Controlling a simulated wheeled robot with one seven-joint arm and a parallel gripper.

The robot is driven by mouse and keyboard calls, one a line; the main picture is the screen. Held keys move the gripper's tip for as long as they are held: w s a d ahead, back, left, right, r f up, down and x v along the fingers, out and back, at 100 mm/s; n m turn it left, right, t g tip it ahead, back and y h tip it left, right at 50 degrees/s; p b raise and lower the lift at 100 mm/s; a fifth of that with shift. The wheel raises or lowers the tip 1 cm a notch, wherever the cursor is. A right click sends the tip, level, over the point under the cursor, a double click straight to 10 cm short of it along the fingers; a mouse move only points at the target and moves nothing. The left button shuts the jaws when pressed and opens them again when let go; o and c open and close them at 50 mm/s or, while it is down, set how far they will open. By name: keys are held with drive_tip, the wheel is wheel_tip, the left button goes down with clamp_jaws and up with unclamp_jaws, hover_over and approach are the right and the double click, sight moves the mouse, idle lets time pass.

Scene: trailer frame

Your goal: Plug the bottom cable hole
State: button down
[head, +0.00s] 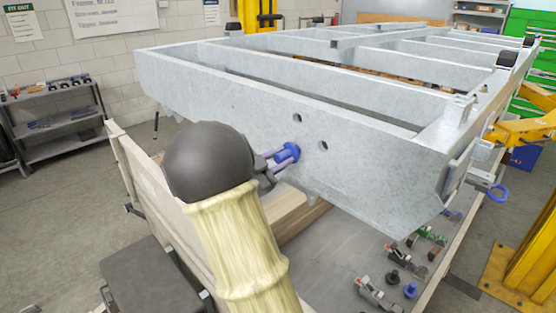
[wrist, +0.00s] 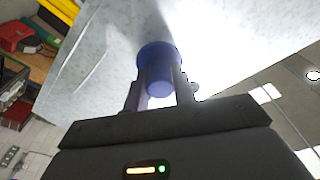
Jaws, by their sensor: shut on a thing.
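My gripper (head: 278,158) is shut on a blue plug (head: 287,153), held at the near face of the grey metal trailer frame (head: 220,95). In the wrist view the plug (wrist: 158,72) sits between both fingers, with its wide flange against or very close to the frame surface (wrist: 225,40). I cannot tell whether its tip is inside a hole. Two dark round holes show in the head view: an upper hole (head: 297,117) and a lower hole (head: 323,145), to the right of the plug. Any hole behind the plug is hidden.
Below the frame, a grey bench top (head: 335,255) holds several loose parts, including another blue plug (head: 410,290), a black plug (head: 392,277) and a red-tipped clamp (head: 375,292). A yellow stand (head: 530,240) is at right. A wooden board (head: 150,205) runs along the left.

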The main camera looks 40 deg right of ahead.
drive_tip(key=shift+w+d+r, duration=0.1)
drive_tip(key=shift+d, duration=0.85)
drive_tip(key=c, duration=1.1)
unclamp_jaws()
drive_tip(key=shift+d, duration=0.25)
drive_tip(key=shift+w+a, duration=0.1)
drive_tip(key=shift+a, duration=0.2)
drive_tip(key=a+b, duration=0.2)
drive_tip(key=a, duration=0.3)
drive_tip(key=s+a+f+b, duration=0.1)
drive_tip(key=a+b, duration=0.1)
drive_tip(key=a, duration=0.4)
drive_tip(key=a+f+b, duration=0.1)
drive_tip(key=a+b, duration=0.2)
drive_tip(key=a, duration=0.3)
drive_tip(key=shift+s, duration=0.15)
